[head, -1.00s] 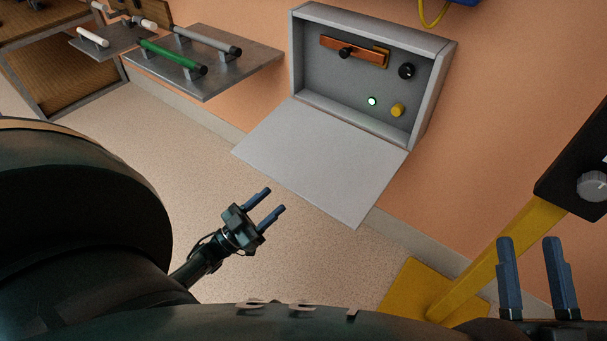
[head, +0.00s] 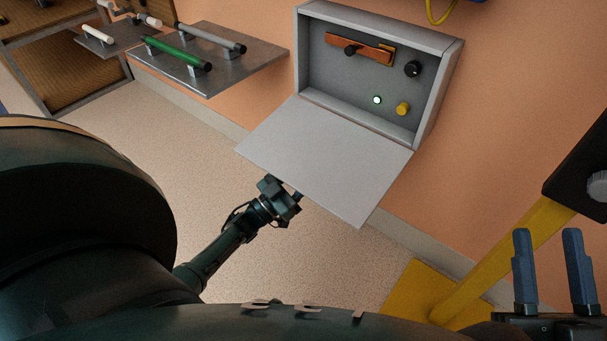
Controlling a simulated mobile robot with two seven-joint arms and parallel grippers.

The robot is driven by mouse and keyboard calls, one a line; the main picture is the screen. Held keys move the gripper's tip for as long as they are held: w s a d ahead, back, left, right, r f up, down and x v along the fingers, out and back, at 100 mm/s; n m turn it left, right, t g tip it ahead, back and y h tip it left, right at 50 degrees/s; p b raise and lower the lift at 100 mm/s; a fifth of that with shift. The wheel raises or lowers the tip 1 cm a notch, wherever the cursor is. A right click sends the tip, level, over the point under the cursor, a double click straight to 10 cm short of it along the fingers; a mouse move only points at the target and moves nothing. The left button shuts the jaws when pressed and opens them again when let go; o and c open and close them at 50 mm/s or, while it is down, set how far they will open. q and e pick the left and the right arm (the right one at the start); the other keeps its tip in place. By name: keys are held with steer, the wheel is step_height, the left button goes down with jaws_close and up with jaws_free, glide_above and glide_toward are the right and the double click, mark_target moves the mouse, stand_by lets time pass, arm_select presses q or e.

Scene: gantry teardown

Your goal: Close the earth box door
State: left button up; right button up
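The earth box (head: 443,93) is a grey box on the orange wall. Its door (head: 325,160) is a grey panel folded down and open, hinged along the bottom edge and sloping out toward me. Inside are a copper-coloured bar (head: 345,45) with a black knob, a lit green lamp (head: 376,100), a yellow knob (head: 403,109) and a black knob (head: 413,69). My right gripper (head: 549,270) is open and empty at the lower right, away from the box.
A metal shelf (head: 215,75) with green and grey handled bars stands left of the box. A yellow post (head: 485,265) with a black head rises at the right, near my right gripper. The floor below the door is clear.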

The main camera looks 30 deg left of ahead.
arm_select(q)
jaws_close()
stand_by(0.4)
